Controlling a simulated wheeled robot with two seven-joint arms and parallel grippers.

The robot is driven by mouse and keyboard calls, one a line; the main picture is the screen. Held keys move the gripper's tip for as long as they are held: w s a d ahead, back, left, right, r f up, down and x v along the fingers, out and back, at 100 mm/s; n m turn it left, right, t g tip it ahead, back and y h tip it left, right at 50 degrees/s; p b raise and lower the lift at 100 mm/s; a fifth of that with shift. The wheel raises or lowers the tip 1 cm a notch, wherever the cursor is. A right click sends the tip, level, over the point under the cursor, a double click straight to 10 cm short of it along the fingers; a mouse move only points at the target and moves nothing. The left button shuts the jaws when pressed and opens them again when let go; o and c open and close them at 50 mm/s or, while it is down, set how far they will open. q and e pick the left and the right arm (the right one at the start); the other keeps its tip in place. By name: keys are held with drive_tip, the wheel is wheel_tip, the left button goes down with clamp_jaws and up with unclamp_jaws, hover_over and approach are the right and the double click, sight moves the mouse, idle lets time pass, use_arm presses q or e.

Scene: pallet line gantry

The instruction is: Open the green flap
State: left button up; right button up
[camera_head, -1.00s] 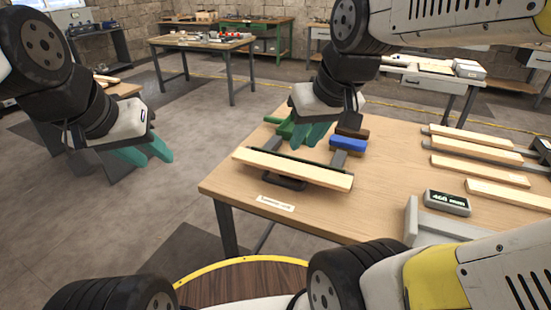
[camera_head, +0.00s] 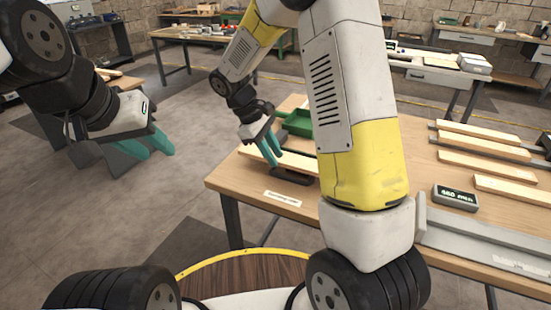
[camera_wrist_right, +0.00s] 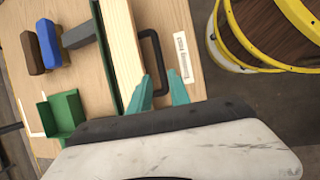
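A green piece (camera_head: 298,121) with raised walls lies on the wooden table, behind the pale wooden bar. It also shows in the right wrist view (camera_wrist_right: 66,114), left of my fingers and clear of them. I cannot tell how its flap is hinged. My right gripper (camera_head: 272,160) is over the bar's left part; its teal fingers (camera_wrist_right: 159,76) are apart, with the end of a black handle (camera_wrist_right: 151,45) seen between them. I cannot tell whether they touch it. My left gripper (camera_head: 150,150) is open and empty over the floor at the left.
In the wrist view, a blue block (camera_wrist_right: 48,43) and a brown block (camera_wrist_right: 32,53) lie beyond the bar (camera_wrist_right: 122,50). Several wooden strips (camera_head: 487,165) and a small display (camera_head: 456,197) occupy the table's right side. My right arm hides the table's middle.

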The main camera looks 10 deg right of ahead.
sight(286, 176)
drive_tip(key=x, duration=0.7)
drive_tip(key=shift+s+f, duration=0.1)
drive_tip(key=shift+f, duration=0.1)
clamp_jaws()
idle(1.2)
